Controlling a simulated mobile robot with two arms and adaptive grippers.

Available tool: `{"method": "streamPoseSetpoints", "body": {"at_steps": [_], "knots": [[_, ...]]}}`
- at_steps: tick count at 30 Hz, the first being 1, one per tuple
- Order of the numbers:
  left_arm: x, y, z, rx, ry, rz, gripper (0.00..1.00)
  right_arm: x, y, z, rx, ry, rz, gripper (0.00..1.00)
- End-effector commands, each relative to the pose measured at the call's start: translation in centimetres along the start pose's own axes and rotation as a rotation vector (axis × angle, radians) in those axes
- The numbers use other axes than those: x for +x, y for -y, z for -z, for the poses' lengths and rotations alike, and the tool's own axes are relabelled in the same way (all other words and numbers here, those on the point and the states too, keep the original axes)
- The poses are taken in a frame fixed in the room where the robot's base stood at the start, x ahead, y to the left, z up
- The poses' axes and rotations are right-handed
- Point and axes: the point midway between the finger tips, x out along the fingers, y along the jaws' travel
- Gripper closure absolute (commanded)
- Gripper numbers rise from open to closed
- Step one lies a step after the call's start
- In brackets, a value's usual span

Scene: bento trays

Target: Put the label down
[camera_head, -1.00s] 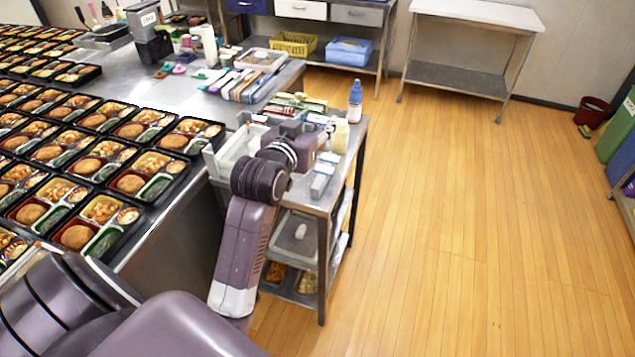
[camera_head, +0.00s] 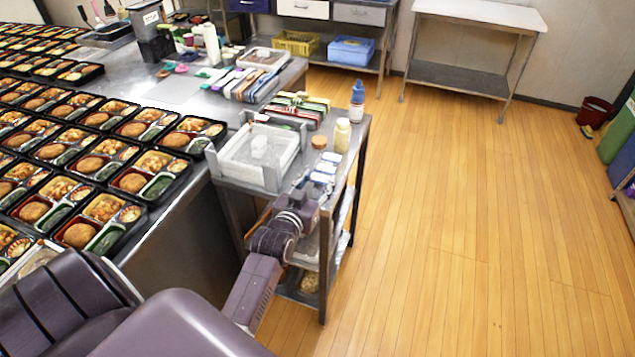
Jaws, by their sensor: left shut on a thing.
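My left gripper (camera_head: 308,203) is at the front right of the small metal cart (camera_head: 352,137), low by its near edge. Its fingers are small and partly hidden by my wrist. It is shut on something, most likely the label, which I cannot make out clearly. White and blue label-like pieces (camera_head: 322,174) lie in a row on the cart top just beyond the gripper. My right gripper is out of view.
A white tray (camera_head: 231,176) stands on the cart's left. A blue-capped bottle (camera_head: 357,103), a yellowish bottle (camera_head: 342,135) and a round brown item (camera_head: 319,142) stand behind the label pieces. Filled bento trays (camera_head: 92,166) cover the left table. The wooden floor right of the cart is clear.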

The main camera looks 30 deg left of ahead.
Motion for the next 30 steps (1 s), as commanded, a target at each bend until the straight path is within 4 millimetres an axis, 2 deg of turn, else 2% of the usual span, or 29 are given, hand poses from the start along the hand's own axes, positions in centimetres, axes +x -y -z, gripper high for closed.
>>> {"method": "streamPoseSetpoints", "body": {"at_steps": [3,15,16,20,30], "knots": [[0.1,0.0,-0.5,0.000,0.000,0.000,0.66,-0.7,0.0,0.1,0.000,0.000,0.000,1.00],[0.2,0.0,-1.0,0.000,-0.002,0.000,0.66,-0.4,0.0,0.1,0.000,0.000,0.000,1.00],[0.2,0.0,-0.9,0.000,-0.003,0.000,0.56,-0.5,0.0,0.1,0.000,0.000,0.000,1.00],[0.2,0.0,-0.9,0.000,-0.002,0.000,0.42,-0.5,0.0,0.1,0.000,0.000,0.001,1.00],[0.2,0.0,-1.0,0.000,-0.003,0.000,0.42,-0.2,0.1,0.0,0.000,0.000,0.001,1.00]]}}
